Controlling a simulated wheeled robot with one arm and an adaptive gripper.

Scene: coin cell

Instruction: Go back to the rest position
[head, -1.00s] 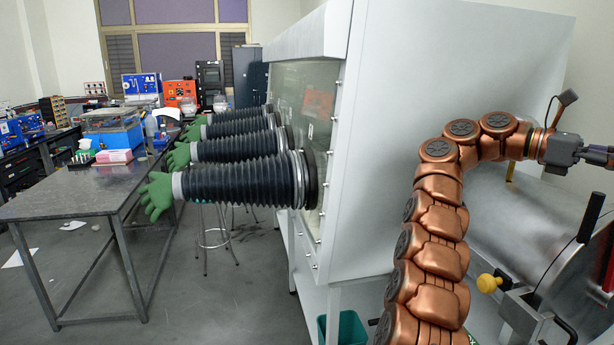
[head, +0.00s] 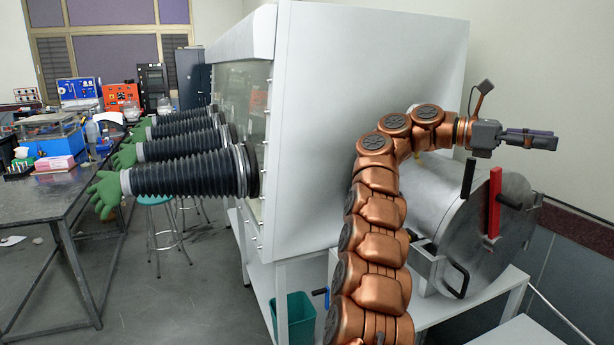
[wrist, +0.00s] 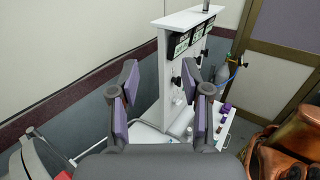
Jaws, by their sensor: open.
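My gripper (head: 548,140) is at the right in the head view, at the end of my copper-coloured arm. It points right, in the air above the steel antechamber cylinder (head: 470,228) of the white glovebox (head: 345,100). In the wrist view my gripper (wrist: 164,112) has its two fingers apart with nothing between them. The gripper touches nothing that I can see.
The antechamber has a red bar (head: 494,203) and black handles. Black glove sleeves (head: 185,180) with green hands stick out over stools toward a steel table (head: 45,195). A teal bin (head: 296,315) stands under the glovebox. The wrist view shows a white panel stand (wrist: 185,55) beyond the fingers.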

